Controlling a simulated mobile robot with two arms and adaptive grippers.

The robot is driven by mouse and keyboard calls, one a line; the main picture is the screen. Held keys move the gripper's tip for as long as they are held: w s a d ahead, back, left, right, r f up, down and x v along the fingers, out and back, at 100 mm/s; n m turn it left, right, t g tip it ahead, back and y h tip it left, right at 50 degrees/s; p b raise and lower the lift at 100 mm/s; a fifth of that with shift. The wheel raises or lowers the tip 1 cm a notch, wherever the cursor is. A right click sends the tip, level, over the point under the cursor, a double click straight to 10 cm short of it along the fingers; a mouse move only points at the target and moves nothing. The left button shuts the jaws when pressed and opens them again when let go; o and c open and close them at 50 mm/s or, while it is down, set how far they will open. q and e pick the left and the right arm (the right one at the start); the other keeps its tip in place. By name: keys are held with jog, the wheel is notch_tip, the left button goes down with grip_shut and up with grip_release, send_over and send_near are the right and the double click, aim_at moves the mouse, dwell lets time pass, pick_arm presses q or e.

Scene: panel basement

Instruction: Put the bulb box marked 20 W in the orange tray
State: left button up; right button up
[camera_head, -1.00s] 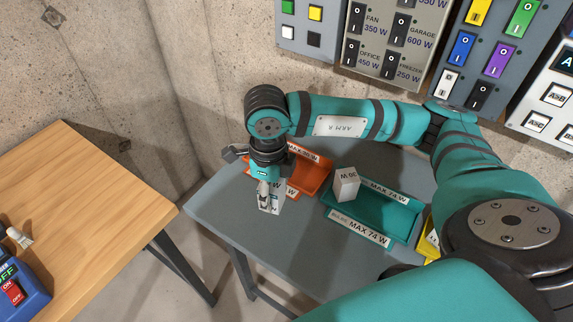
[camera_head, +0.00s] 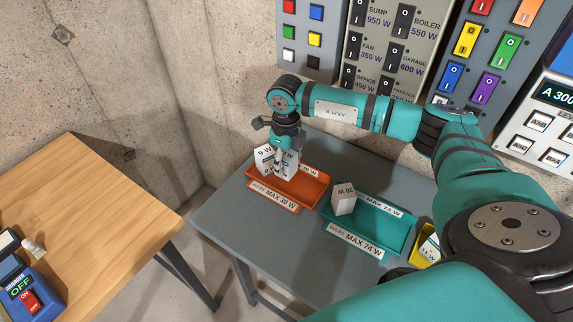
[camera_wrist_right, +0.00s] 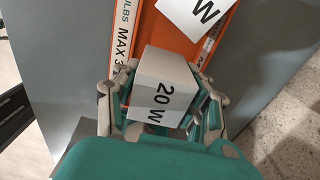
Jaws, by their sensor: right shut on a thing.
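The orange tray (camera_head: 313,190), labelled MAX 30 W, sits on the grey table and also shows in the right wrist view (camera_wrist_right: 181,42). My right gripper (camera_head: 281,163) is over it, shut on the white bulb box (camera_head: 291,162). In the right wrist view this box (camera_wrist_right: 162,92) reads 20 W, with fingers on both sides of it. I cannot tell whether its underside touches the tray floor. Another white box (camera_head: 264,156), marked 9 W, stands in the tray's left part beside the held one. My left gripper is out of view.
A teal tray (camera_head: 380,232), labelled MAX 74 W, stands to the right with a white box (camera_head: 343,200) in its left part. A yellow tray (camera_head: 421,255) with a box is partly hidden by my right arm. The grey table (camera_head: 235,217) is bare at front left.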

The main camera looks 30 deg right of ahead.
aim_at(286, 170)
jog(key=shift+w+d+f+p, duration=0.15)
jog(key=shift+w+d+p, duration=0.1)
jog(key=shift+p, duration=0.1)
notch_tip(286, 170, down, 2)
jog(key=shift+f+p, duration=0.25)
jog(key=shift+p, duration=0.4)
jog(key=shift+f, duration=0.3)
jog(key=shift+f, duration=0.1)
jog(key=shift+f, duration=0.15)
jog(key=o, duration=0.9)
jog(key=shift+c, duration=0.2)
